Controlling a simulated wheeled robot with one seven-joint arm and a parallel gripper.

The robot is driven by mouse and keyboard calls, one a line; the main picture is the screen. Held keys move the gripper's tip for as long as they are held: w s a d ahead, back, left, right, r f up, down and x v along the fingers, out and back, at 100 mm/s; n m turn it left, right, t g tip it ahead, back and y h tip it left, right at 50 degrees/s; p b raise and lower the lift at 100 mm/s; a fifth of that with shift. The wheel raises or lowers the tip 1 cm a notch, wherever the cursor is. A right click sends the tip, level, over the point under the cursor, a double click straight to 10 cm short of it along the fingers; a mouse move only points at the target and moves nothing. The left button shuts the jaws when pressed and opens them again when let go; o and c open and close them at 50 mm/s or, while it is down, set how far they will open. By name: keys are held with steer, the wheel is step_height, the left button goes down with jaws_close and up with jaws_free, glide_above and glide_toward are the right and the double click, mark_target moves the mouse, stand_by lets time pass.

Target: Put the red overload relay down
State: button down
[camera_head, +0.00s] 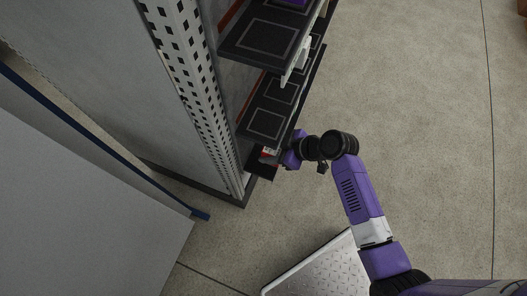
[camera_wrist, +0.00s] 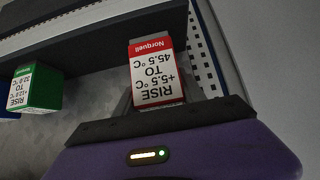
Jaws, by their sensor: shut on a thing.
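The red overload relay (camera_wrist: 151,48) is a small red box with a white label reading "RISE +5.5 °C TO 45.5 °C" and "Norquell". It shows in the middle of the wrist view, with its text upside down. My gripper (camera_wrist: 160,92) is shut on its near end; the dark fingers are partly hidden behind it. In the head view my gripper (camera_head: 277,157) is at the lower end of the rack, with a small bit of red and white beside it. I cannot tell whether the relay touches a shelf.
A green box (camera_wrist: 38,88) with a similar label is at the left of the wrist view, beside a dark shelf edge (camera_wrist: 80,35). Dark shelves (camera_head: 270,108) and a perforated upright (camera_head: 190,85) are close to my gripper. Open floor (camera_head: 420,130) lies to the right.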

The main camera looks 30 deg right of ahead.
steer(key=shift+w+a, duration=0.4)
steer(key=shift+w, duration=0.15)
steer(key=shift+w+a, duration=0.35)
steer(key=shift+w, duration=0.1)
step_height(320, 180, down, 3)
steer(key=shift+s+d+r+b, duration=0.1)
steer(key=shift+b, duration=0.2)
steer(key=shift+f, duration=0.35)
steer(key=shift+f, duration=0.2)
steer(key=c, duration=0.7)
jaws_free()
